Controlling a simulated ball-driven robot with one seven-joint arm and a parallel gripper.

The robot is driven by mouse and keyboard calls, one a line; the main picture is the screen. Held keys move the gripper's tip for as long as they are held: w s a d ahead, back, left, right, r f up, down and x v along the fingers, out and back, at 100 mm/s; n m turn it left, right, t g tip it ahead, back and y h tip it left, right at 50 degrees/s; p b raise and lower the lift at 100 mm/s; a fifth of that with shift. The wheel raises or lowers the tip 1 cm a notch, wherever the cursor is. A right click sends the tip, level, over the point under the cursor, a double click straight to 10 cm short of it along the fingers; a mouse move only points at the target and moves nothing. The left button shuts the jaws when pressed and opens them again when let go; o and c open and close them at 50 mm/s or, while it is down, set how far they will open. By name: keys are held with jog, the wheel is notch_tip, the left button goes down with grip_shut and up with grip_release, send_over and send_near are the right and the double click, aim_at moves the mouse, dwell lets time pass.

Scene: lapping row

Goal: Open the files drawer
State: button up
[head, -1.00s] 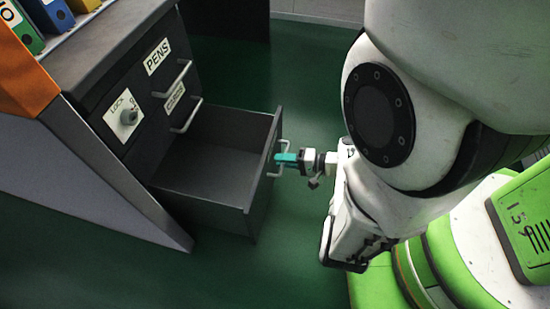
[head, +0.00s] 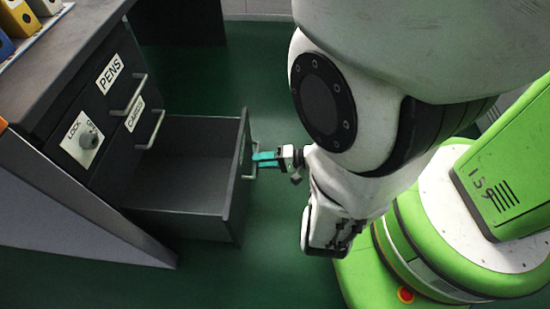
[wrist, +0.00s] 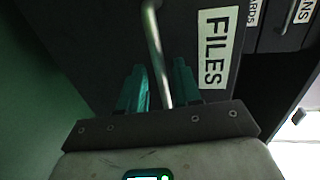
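The files drawer (head: 180,217) is the lowest drawer of the dark cabinet and stands pulled far out, with its empty inside showing in the head view. Its front carries a FILES label (wrist: 213,48) in the wrist view. Its pale bar handle (wrist: 154,40) also shows in the head view (head: 251,172). My gripper (head: 257,159) is at this handle. In the wrist view its teal fingers (wrist: 161,82) stand apart on either side of the bar, with small gaps visible, so it looks open around the handle.
The PENS drawer (head: 92,95) and CARDS drawer (head: 118,143) above are closed. A lock plate (head: 73,143) with a knob sits on the cabinet face. Binders (head: 18,17) stand on top at the back left. Green floor (head: 275,85) is clear behind the drawer.

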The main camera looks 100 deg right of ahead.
jog(key=v, duration=0.8)
jog(key=shift+s, duration=0.2)
jog(key=shift+s, duration=0.1)
